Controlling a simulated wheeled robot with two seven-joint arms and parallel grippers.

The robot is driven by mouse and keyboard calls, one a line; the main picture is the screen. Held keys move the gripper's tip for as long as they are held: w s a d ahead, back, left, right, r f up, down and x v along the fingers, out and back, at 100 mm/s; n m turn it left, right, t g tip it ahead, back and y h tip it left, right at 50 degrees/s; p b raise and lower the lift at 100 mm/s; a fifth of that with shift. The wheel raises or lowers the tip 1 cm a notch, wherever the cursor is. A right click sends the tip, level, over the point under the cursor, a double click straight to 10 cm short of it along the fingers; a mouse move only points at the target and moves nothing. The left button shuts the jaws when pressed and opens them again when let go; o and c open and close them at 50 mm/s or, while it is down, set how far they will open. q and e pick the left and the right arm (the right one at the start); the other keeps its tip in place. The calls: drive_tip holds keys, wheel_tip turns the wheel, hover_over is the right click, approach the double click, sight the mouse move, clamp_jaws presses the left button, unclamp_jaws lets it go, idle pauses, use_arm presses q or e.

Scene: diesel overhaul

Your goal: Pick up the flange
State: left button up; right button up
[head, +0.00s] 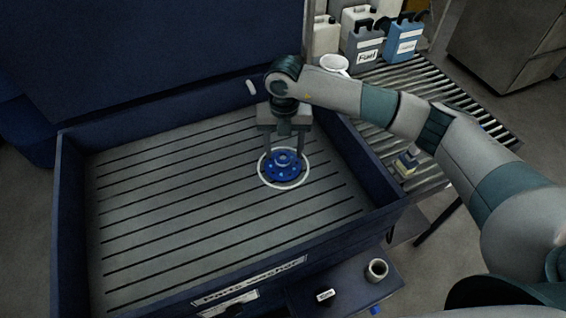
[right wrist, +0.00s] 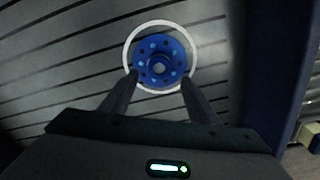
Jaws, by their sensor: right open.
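The flange (head: 284,167) is a round blue disc with a raised hub and a ring of holes. It lies inside a white ring marked on the slatted floor of the parts washer (head: 150,200). My right gripper (head: 284,157) points down over the flange, with its two fingers apart. In the right wrist view the flange (right wrist: 159,62) shows ahead of the open fingertips (right wrist: 158,78), which reach its near edge on both sides. Whether the fingers touch it I cannot tell. My left gripper is not in view.
The washer's dark blue walls (head: 72,215) surround the slatted floor, which is otherwise bare. A roller conveyor (head: 440,88) stands to the right, with jugs (head: 364,48) and a white funnel-like item (head: 335,65). A mug (head: 376,270) stands on a front shelf.

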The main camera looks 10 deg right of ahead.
sight(283, 157)
drive_tip(key=shift+w+f+p, duration=0.2)
drive_tip(key=shift+f+p, duration=0.35)
drive_tip(key=shift+p, duration=0.1)
drive_tip(key=f, duration=0.1)
drive_tip(key=f+p, duration=0.1)
drive_tip(key=f, duration=0.1)
drive_tip(key=shift+w, duration=0.3)
drive_tip(key=shift+f, duration=0.55)
clamp_jaws()
